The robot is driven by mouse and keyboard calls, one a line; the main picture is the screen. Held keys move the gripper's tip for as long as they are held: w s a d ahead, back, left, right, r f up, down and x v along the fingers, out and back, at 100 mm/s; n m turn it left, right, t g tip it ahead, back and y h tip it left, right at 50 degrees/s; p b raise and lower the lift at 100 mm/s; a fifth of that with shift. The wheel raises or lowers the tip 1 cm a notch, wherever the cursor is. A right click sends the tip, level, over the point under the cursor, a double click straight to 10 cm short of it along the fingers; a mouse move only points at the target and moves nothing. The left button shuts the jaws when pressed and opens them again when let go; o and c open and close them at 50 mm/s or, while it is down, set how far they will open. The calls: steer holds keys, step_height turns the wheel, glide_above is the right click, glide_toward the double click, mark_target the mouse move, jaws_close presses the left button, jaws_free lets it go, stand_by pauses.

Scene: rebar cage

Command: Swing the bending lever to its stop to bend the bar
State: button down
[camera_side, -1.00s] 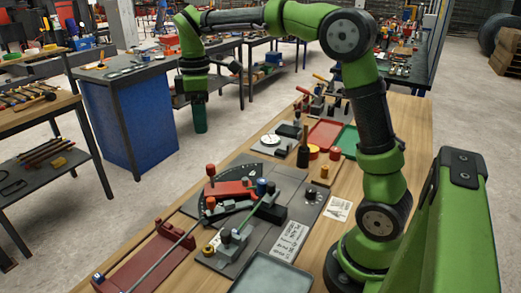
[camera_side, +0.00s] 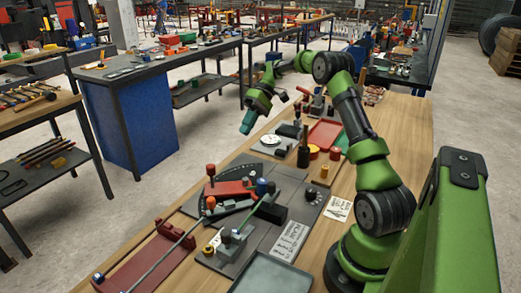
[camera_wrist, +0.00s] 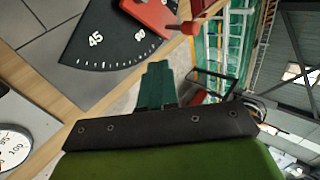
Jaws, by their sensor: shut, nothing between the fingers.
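The bending lever (camera_side: 231,189) is a red arm with an upright red-knobbed handle (camera_side: 210,170), lying over a dark angle scale on the bench fixture. In the wrist view the red lever (camera_wrist: 150,12) shows at the top, beside the dark scale (camera_wrist: 100,42) marked 45. A thin bar (camera_side: 165,258) runs from the front left through the fixture and looks straight. My gripper (camera_side: 247,124) is in the air behind and right of the lever, pointing down and left, apart from it. Its teal fingers (camera_wrist: 158,82) are closed together and hold nothing.
A dark red bar support (camera_side: 135,272) lies at the front left and a grey tray (camera_side: 268,275) at the front. A round dial (camera_side: 271,140), red tray (camera_side: 324,133) and black upright handle (camera_side: 304,152) stand behind the fixture. The floor is open left of the bench.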

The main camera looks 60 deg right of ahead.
steer(key=w+a+f, duration=0.1)
steer(key=a+f, duration=0.5)
steer(key=a, duration=0.5)
steer(key=shift+w+a, duration=0.4)
steer(key=shift+a, duration=0.1)
